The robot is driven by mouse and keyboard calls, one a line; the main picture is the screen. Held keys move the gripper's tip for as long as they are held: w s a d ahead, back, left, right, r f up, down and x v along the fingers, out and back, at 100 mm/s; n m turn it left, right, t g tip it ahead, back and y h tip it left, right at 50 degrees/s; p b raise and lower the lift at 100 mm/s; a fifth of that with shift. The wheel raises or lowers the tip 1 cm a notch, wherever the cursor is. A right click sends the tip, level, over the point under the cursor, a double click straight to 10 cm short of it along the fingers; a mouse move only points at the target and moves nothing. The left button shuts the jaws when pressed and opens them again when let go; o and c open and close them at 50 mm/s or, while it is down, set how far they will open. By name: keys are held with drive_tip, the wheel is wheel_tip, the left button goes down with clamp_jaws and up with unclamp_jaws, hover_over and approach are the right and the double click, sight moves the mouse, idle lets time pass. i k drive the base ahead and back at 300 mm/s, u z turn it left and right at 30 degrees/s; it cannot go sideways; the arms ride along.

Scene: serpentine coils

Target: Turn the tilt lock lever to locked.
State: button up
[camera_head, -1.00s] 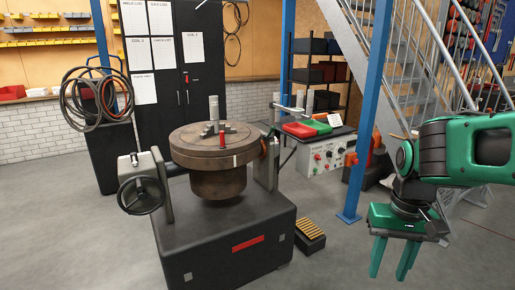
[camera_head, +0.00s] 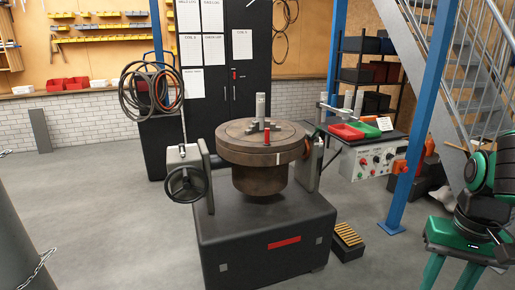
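The tilting positioner has a round brown table (camera_head: 262,135) on a black base (camera_head: 265,240). A dark handwheel (camera_head: 186,184) is on its left support. A thin upright rod (camera_head: 183,132) at the top of that support may be the tilt lock lever; it is too small to be sure, and its lock state cannot be read. A small orange-red part shows at the table's right edge, by the right support (camera_head: 313,165). My gripper (camera_head: 449,277) is at the lower right, pointing down, far from the positioner. Its green fingers are apart and empty; their tips are cut off by the frame.
A control bench (camera_head: 375,160) and stairs are behind. A grey column (camera_head: 15,235) with a chain is at left. Floor left of the base is clear.

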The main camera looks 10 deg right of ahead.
sight(181, 146)
drive_tip(key=u, duration=0.25)
drive_tip(key=i, duration=0.4)
drive_tip(key=u, duration=0.95)
drive_tip(key=i, duration=1.65)
drive_tip(key=z, duration=0.25)
